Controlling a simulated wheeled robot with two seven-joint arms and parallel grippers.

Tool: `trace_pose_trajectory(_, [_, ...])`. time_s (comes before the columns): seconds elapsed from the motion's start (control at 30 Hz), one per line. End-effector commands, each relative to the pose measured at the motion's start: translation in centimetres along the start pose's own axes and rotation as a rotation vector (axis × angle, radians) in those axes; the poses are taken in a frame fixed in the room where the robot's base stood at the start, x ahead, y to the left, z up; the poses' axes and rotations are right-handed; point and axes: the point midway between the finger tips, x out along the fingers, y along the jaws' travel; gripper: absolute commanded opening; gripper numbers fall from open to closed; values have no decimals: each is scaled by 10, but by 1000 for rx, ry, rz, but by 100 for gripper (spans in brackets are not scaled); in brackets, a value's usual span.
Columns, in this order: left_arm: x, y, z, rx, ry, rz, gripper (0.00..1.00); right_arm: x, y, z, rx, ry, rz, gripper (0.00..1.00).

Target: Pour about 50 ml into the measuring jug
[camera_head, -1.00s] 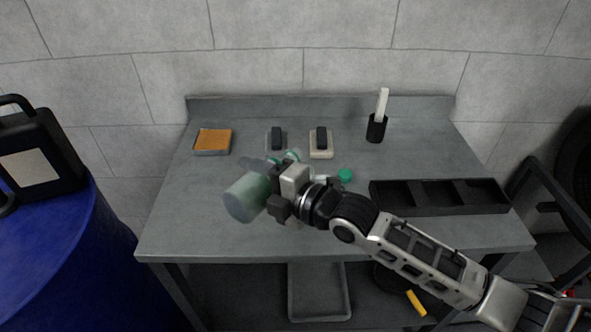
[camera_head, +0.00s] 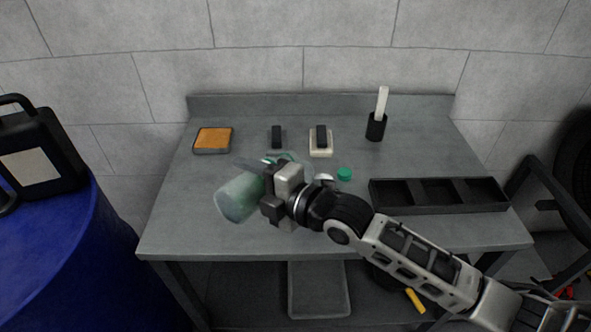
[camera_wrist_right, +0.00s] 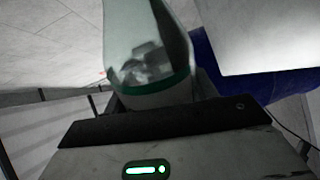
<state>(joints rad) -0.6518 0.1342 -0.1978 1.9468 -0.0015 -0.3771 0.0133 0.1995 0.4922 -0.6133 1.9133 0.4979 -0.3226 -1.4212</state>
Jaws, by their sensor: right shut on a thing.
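My right gripper (camera_head: 272,190) is shut on a translucent green bottle (camera_head: 238,198) above the bench. The bottle is strongly tilted, its broad end toward the lower left. In the right wrist view, the clear bottle (camera_wrist_right: 150,55) with a dark green band stands close in front of the gripper. A clear, green-tinged shape (camera_head: 296,160) just behind the gripper may be the measuring jug; it is mostly hidden, and I cannot tell whether liquid is in it. A green cap (camera_head: 344,173) lies on the bench right of the gripper. My left gripper is not in view.
The grey bench (camera_head: 190,225) has free room at its front left. A black divided tray (camera_head: 438,210) lies at right, a black cup (camera_head: 376,128) with a white stick behind it. An orange sponge-like block (camera_head: 213,138) is at back left. A black canister (camera_head: 40,150) stands on a blue drum (camera_head: 75,260).

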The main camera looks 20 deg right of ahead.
Motion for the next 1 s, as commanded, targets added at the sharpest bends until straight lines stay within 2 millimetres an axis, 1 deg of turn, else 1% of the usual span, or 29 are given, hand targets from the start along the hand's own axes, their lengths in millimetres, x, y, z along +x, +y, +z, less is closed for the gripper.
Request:
trace_pose_trajectory(0.1, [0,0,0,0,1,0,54,0,0,-5,4,2,3,31])
trace_pose_trajectory(0.3, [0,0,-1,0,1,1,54,0,0,-8,4,1,2,31])
trace_pose_trajectory(1.0, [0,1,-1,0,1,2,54,0,1,-9,17,3,1,31])
